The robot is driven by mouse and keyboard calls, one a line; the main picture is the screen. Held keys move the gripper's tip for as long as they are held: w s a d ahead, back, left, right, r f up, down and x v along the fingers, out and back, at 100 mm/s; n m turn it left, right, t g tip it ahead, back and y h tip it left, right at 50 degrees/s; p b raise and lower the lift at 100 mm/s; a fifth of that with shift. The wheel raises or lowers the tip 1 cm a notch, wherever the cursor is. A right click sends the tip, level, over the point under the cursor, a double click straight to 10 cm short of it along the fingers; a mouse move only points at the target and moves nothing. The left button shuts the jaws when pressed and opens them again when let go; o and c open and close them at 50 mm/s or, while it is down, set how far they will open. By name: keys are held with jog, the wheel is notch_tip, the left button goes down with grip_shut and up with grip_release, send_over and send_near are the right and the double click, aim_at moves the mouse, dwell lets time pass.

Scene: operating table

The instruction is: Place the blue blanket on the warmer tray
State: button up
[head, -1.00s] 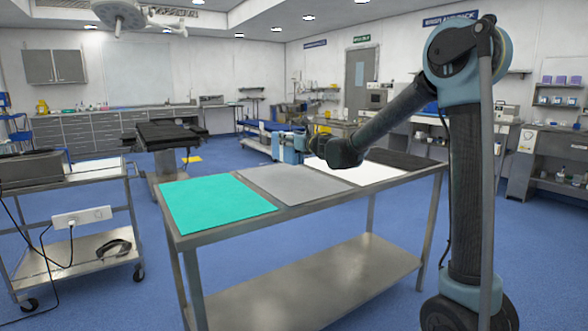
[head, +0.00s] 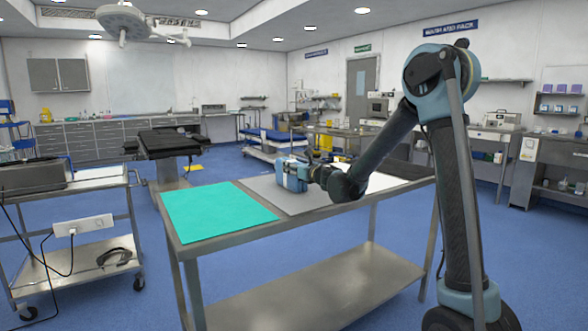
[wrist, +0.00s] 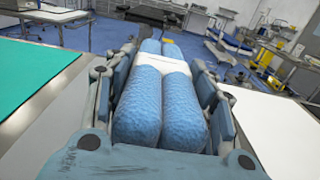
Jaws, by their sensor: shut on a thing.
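The blue blanket (wrist: 140,105) is a doubled roll with a white band around it. My gripper (wrist: 160,72) is shut on it, with a finger along each side. In the head view my gripper (head: 285,175) is above the grey mat (head: 308,203) on the steel table (head: 310,288); I cannot tell whether the blanket touches the mat. A teal mat (head: 215,211) lies to the left and a white mat (head: 385,183) to the right. No label shows which surface is the warmer tray. The gripper hides part of the grey mat.
A steel cart (head: 98,183) with a power strip (head: 82,225) stands at the left. A black operating table (head: 172,140) is behind the steel table. The teal mat is bare, and blue floor (head: 505,240) is open at the right.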

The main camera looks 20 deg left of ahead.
jog(key=o, duration=1.4)
jog(key=v, duration=1.2)
